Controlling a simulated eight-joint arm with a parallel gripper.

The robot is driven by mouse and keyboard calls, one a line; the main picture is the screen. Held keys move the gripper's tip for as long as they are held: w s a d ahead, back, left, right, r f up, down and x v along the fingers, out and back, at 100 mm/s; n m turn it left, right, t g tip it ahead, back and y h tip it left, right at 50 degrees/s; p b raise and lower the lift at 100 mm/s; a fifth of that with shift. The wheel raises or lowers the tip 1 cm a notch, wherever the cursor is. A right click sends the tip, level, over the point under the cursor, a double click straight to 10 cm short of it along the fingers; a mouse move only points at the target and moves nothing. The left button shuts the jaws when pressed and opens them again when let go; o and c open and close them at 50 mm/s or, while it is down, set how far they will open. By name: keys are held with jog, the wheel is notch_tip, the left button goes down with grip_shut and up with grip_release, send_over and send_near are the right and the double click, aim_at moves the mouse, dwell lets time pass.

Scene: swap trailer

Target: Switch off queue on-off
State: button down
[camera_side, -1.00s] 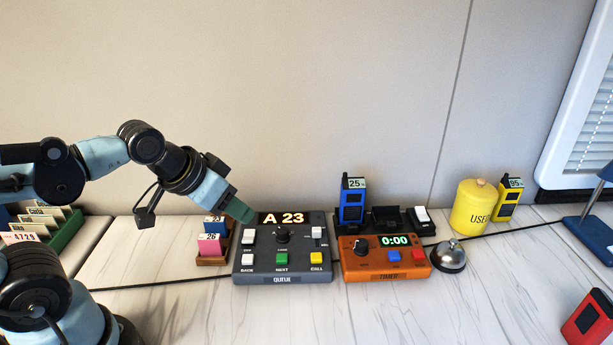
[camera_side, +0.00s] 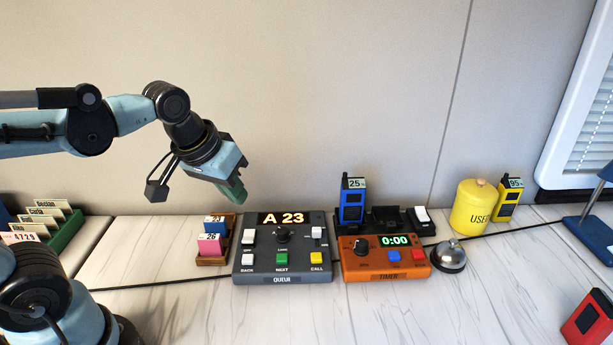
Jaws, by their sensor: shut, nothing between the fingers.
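The queue box (camera_side: 262,262) is a dark grey console on the counter, labelled QUEUE, with its display (camera_side: 282,218) lit and reading A 23. Its white on-off switch (camera_side: 249,236) is at the upper left of the panel, with small lettering under it that seems to read OFF. A black knob, another white switch and white, green and yellow buttons share the panel. My gripper (camera_side: 238,196) is shut and empty, with green fingertips. It hangs in the air above the left part of the queue box, apart from it and from the switch.
A ticket holder (camera_side: 212,259) with blue and pink blocks stands just left of the queue box. An orange timer (camera_side: 385,277), a charging dock with a blue handset (camera_side: 352,203), a bell (camera_side: 448,258) and a yellow canister (camera_side: 474,208) stand to the right. A cable crosses the counter.

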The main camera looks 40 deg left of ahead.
jog(key=shift+w+a+r+n+g+y, duration=0.2)
jog(key=shift+w+r+n+g, duration=0.4)
jog(key=shift+n, duration=0.4)
jog(key=shift+w+a+r+n+g+y, duration=0.1)
jog(key=shift+w+a+r+n+g, duration=0.25)
jog(key=shift+r+n+g, duration=0.45)
jog(key=shift+w+a+r+n+g+y, duration=0.1)
jog(key=shift+w+a+r+n+g, duration=0.3)
jog(key=shift+n, duration=0.8)
jog(key=shift+w+d+f, duration=0.1)
jog(key=shift+f, duration=0.1)
send_over(249, 238)
notch_tip(249, 238, down, 12)
jog(key=shift+w, duration=0.1)
jog(key=shift+s+d+f, duration=0.15)
jog(key=shift+s+f, duration=0.05)
jog(key=shift+f, duration=0.55)
jog(key=shift+s+d+f+y, duration=0.25)
jog(key=shift+f+y, duration=0.05)
jog(key=shift+f, duration=0.1)
jog(key=shift+a, duration=0.1)
jog(key=shift+w+a, duration=0.1)
jog(key=shift+w, duration=0.05)
